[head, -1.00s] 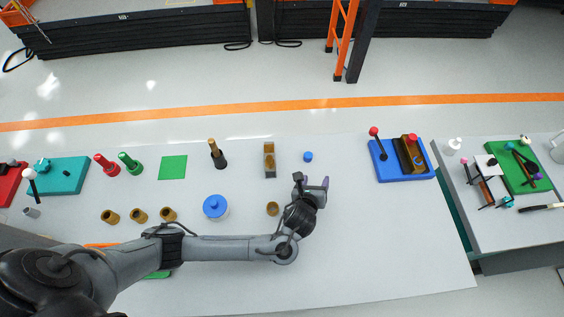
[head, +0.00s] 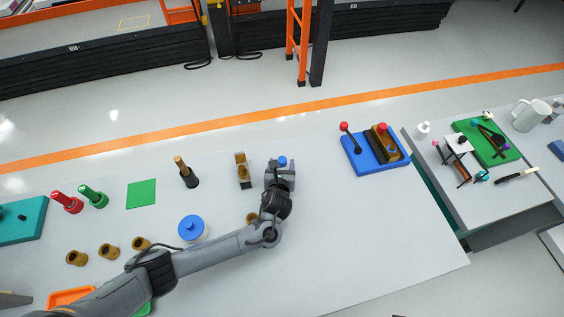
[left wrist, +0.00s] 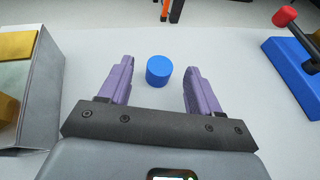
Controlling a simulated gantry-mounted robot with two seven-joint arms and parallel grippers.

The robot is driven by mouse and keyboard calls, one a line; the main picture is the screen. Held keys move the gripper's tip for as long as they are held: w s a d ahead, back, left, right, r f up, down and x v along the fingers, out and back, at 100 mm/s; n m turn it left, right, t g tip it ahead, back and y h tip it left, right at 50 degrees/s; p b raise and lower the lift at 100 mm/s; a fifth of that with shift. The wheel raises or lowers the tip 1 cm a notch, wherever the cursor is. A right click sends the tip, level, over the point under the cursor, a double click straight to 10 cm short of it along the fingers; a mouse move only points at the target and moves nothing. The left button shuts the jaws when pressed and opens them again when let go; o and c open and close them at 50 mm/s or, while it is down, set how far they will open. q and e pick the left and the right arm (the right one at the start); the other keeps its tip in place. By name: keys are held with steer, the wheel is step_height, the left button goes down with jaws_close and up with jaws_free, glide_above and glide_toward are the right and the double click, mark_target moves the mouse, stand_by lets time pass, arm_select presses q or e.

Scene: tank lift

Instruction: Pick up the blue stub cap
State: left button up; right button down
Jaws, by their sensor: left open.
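The blue stub cap (left wrist: 159,71) is a small blue cylinder standing upright on the grey table. In the left wrist view it lies between and slightly beyond the purple fingertips of my left gripper (left wrist: 158,72), with a gap on both sides. In the head view the cap (head: 282,161) shows just beyond my left gripper (head: 281,166), which hides part of the scene around it. My left gripper is open and empty. My right gripper is not in view.
A metal-sided block with brass parts (head: 243,170) stands close left of the gripper. A blue base with a red-knobbed lever (head: 361,160) stands to the right. A blue-lidded jar (head: 192,228) and brass cups (head: 109,251) are nearer. The table right of my arm is clear.

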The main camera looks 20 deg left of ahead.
mark_target(282, 160)
arm_select(q)
steer(key=shift+b+x, duration=0.35)
steer(key=shift+x, duration=1.35)
steer(key=shift+s+f, duration=0.1)
steer(key=shift+c, duration=0.4)
steer(key=c, duration=1)
